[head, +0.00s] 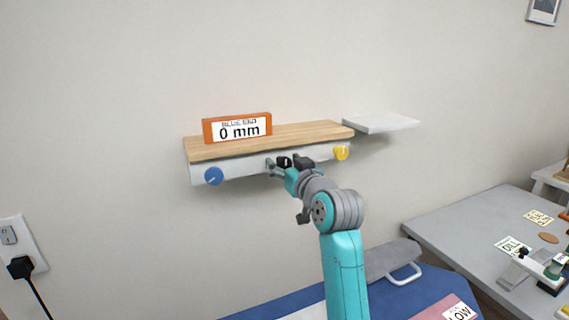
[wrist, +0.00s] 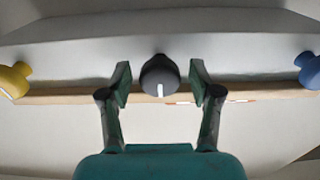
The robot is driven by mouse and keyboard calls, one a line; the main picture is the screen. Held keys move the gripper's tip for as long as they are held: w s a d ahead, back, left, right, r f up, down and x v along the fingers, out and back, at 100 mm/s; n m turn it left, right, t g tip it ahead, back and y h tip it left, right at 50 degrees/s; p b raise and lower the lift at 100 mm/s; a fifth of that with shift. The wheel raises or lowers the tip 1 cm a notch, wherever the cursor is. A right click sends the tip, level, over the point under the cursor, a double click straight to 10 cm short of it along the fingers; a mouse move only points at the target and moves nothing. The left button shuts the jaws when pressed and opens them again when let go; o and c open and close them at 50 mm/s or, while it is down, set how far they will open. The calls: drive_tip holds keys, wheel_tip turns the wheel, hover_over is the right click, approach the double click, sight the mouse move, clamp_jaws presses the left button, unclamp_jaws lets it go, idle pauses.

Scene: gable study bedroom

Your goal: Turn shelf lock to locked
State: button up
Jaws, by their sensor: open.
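A wooden shelf (head: 300,136) on the wall has a pale front rail (head: 240,165) carrying three knobs. The dark middle knob (head: 284,162) is partly hidden by my gripper (head: 288,166) in the head view. In the wrist view the dark knob (wrist: 159,72) shows a white pointer line directed toward the picture's bottom. My gripper (wrist: 161,84) is open, one finger on each side of this knob, with a visible gap on both sides. No label shows which knob is the shelf lock, and no locked mark is visible.
A blue knob (head: 213,176) sits left on the rail and a yellow knob (head: 341,152) right. An orange block labelled "0 mm" (head: 238,128) stands on the shelf. A small white shelf (head: 381,123) is at right. A grey desk (head: 470,235) stands lower right.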

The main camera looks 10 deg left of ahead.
drive_tip(key=shift+w+a, duration=0.1)
drive_tip(key=c, duration=1.1)
drive_tip(key=shift+c, duration=0.2)
drive_tip(key=shift+m, duration=2.8)
drive_tip(key=o, duration=1.1)
drive_tip(key=shift+o, duration=0.2)
